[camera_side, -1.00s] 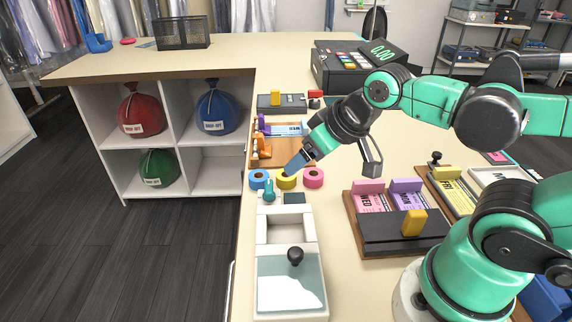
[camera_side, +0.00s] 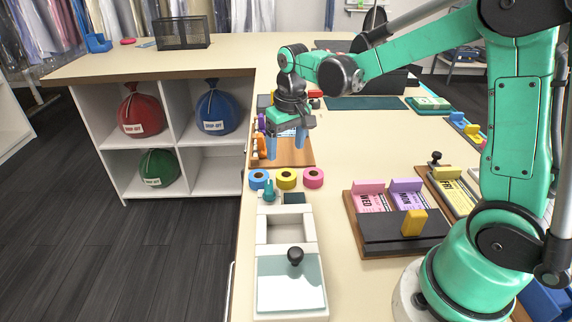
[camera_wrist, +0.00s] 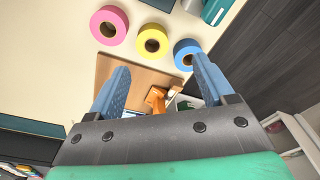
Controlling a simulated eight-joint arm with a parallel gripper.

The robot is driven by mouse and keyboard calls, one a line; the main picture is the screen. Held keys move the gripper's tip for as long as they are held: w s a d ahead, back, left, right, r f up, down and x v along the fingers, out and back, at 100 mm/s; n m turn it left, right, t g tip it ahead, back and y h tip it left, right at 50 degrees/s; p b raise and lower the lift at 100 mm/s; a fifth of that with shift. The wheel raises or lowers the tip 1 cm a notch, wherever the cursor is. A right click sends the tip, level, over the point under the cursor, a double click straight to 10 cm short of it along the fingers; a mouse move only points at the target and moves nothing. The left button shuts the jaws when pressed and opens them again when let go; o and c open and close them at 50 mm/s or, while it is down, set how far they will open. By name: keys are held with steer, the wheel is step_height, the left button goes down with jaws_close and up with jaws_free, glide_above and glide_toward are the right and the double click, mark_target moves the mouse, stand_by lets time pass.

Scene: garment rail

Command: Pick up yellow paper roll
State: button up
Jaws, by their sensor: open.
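The yellow paper roll (camera_side: 286,178) lies on the counter between a blue roll (camera_side: 259,179) and a pink roll (camera_side: 313,177). In the wrist view the yellow roll (camera_wrist: 152,41) is beyond my fingertips, with the pink roll (camera_wrist: 108,26) to its left and the blue roll (camera_wrist: 187,54) to its right. My gripper (camera_side: 286,157) is open and empty, fingers pointing down. It is above the wooden board, behind the row of rolls, and apart from them. In the wrist view my gripper's two blue fingers (camera_wrist: 162,66) are spread wide.
A wooden board (camera_side: 299,152) with an orange item (camera_wrist: 156,98) lies under my gripper. A white tray with a black knob (camera_side: 291,290) and a teal-handled tool (camera_side: 269,192) stand in front of the rolls. A card holder (camera_side: 390,235) is at right. The counter right of the rolls is clear.

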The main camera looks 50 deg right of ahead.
mark_target(286, 174)
steer(key=f, duration=0.1)
steer(key=w+d+f+g, duration=0.1)
steer(key=f, duration=0.1)
steer(key=shift+w+d+f+m, duration=0.1)
steer(key=shift+w+d+m, duration=0.1)
steer(key=shift+m, duration=0.1)
steer(key=shift+f, duration=2.8)
steer(key=c, duration=1)
